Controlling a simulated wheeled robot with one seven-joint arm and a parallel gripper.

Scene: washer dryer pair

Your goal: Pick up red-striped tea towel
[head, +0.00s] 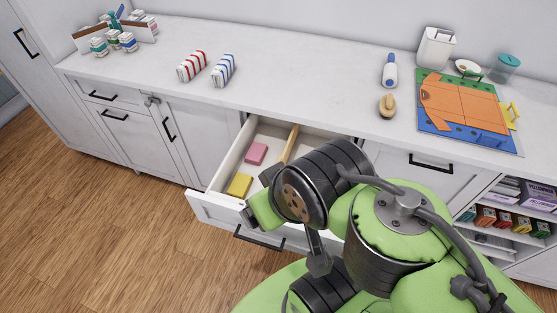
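The red-striped tea towel (192,66) is a folded white bundle with red stripes. It lies on the white countertop, left of the middle in the head view. A similar blue-striped towel (223,71) lies close beside it on the right. My arm reaches over the open drawer, in front of and to the right of both towels. My gripper cannot be made out clearly at the arm's end, and its fingers do not show. Nothing of mine touches the red-striped towel.
The open drawer (213,207) juts out below the counter, holding a pink sponge (256,154), a yellow sponge (239,185) and a wooden divider. Several jars (113,38) stand at back left. The middle counter is clear.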

